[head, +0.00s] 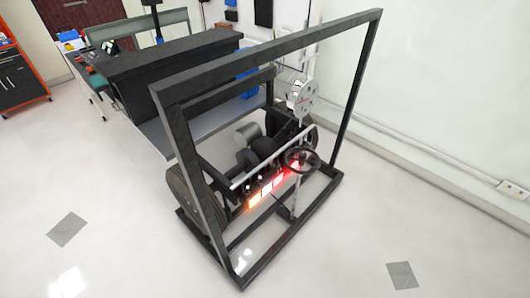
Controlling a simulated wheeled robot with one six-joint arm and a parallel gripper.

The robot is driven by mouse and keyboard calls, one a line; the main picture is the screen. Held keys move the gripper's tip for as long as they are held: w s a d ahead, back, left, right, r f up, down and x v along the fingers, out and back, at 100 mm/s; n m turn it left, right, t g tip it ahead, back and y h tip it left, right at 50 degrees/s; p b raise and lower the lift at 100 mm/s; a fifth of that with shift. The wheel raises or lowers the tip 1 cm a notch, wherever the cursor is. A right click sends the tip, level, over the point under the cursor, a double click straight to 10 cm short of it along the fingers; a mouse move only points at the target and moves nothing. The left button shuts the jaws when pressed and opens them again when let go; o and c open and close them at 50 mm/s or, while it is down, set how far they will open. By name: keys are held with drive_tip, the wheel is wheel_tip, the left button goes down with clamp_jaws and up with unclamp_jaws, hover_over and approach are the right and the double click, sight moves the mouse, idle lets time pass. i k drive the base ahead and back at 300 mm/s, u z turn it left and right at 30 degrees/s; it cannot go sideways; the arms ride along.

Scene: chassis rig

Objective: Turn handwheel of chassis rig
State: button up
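The chassis rig (170,118) is a tall dark rectangular frame on a floor-level base, standing in the middle of the head view. Its handwheel (301,160) is a small dark spoked ring at the front right of the rig, beside a thin upright pole. Glowing orange and red panels (266,188) sit just left of and below the handwheel.
A workbench (190,52) with a dark top stands behind the rig on the left. An orange-edged cabinet (20,80) is at the far left. A white wall (440,80) runs along the right. The tiled floor (110,210) in front and to both sides is clear.

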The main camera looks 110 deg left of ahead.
sight(303, 158)
drive_tip(key=u, duration=2.5)
drive_tip(key=i, duration=2.4)
drive_tip(key=u, duration=2.95)
